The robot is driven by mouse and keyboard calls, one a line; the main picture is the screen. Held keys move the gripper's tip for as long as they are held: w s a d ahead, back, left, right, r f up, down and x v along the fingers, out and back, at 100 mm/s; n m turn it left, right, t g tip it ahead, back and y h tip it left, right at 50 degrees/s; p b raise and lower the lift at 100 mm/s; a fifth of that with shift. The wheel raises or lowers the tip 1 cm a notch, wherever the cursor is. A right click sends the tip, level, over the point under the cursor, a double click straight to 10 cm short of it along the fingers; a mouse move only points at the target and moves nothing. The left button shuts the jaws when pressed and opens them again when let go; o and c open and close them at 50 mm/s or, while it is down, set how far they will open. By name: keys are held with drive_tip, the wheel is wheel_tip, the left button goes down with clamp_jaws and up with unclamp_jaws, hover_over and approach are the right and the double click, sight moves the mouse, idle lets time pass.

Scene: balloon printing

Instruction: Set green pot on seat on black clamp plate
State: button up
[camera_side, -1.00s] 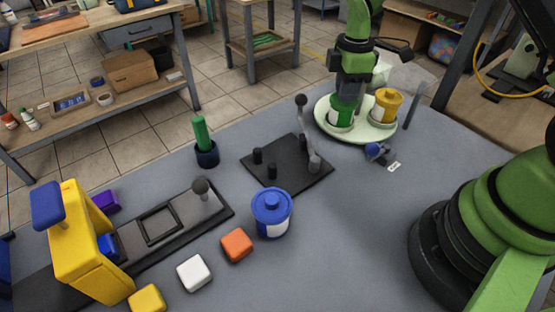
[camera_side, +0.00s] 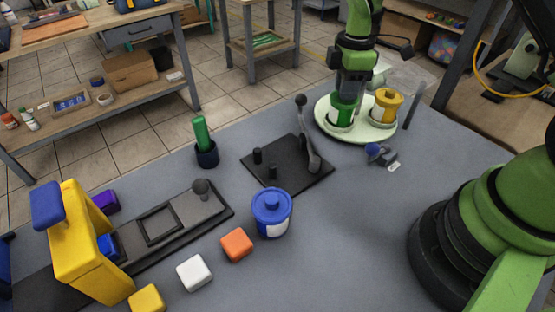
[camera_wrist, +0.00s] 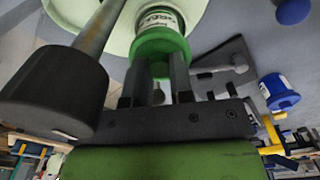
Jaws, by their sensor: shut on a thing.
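The green pot (camera_side: 342,108) is at the left part of the round pale green tray (camera_side: 362,136). My gripper (camera_side: 347,96) is above it, shut on its upper part. In the wrist view the pot (camera_wrist: 160,43), with a pale printed label, sits between the two dark fingers (camera_wrist: 155,80). I cannot tell whether its base touches the tray. The black clamp plate (camera_side: 290,180) lies on the table left of the tray. It carries short black pegs and a grey lever (camera_side: 308,140) with a dark ball knob. The seat is not clearly distinguishable.
A yellow pot (camera_side: 387,105) stands on the tray right beside the green one. A small blue-knobbed piece (camera_side: 376,151) lies near the tray.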

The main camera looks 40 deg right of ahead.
drive_tip(key=shift+r, duration=0.4)
idle(0.5)
drive_tip(key=shift+r, duration=3.1)
drive_tip(key=a, duration=1.8)
wheel_tip(320, 180, down, 7)
drive_tip(key=shift+r, duration=0.15)
drive_tip(key=shift+f, duration=0.75)
idle(1.0)
